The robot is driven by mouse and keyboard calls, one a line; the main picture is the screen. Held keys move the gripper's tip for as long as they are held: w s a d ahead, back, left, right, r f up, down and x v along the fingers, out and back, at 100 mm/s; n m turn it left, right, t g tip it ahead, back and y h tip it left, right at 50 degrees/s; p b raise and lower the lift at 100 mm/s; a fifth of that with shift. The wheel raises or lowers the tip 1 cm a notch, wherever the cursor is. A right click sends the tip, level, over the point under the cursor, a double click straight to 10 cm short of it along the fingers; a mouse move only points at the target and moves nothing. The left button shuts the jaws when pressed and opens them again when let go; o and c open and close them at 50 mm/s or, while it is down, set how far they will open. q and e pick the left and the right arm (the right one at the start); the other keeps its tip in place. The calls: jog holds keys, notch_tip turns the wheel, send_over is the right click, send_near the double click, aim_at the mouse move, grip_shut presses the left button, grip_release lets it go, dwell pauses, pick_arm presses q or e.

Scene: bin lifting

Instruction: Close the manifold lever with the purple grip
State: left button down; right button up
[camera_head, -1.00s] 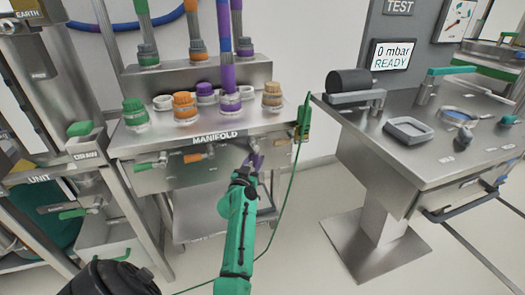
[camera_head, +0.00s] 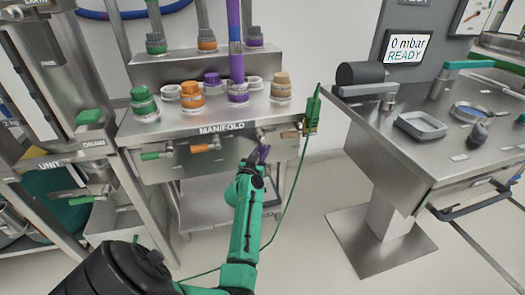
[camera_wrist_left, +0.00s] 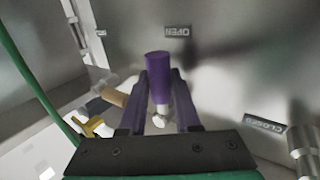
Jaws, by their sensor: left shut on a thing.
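The manifold lever's purple grip (camera_head: 264,153) is at the right end of the manifold (camera_head: 150,170) front panel. In the left wrist view the purple grip (camera_wrist_left: 157,78) stands between the two dark fingers of my left gripper (camera_wrist_left: 160,95), with a pale metal end below it. My left gripper also shows in the head view (camera_head: 256,166), reaching up to the panel and shut on the purple grip. The grip's tip is near the OPEN label (camera_wrist_left: 177,32); the CLOSED label (camera_wrist_left: 264,124) lies apart to the right. My right gripper is not in view.
Levers with a green grip (camera_head: 152,155) and an orange grip (camera_head: 203,148) sit to the left on the same panel. A green cable (camera_head: 292,190) hangs to the right of my arm. A steel table (camera_head: 420,165) stands right, a frame with drawers left.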

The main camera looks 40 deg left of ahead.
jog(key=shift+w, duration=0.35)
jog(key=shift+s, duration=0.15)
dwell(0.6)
pick_arm(q)
jog(key=shift+a, duration=0.1)
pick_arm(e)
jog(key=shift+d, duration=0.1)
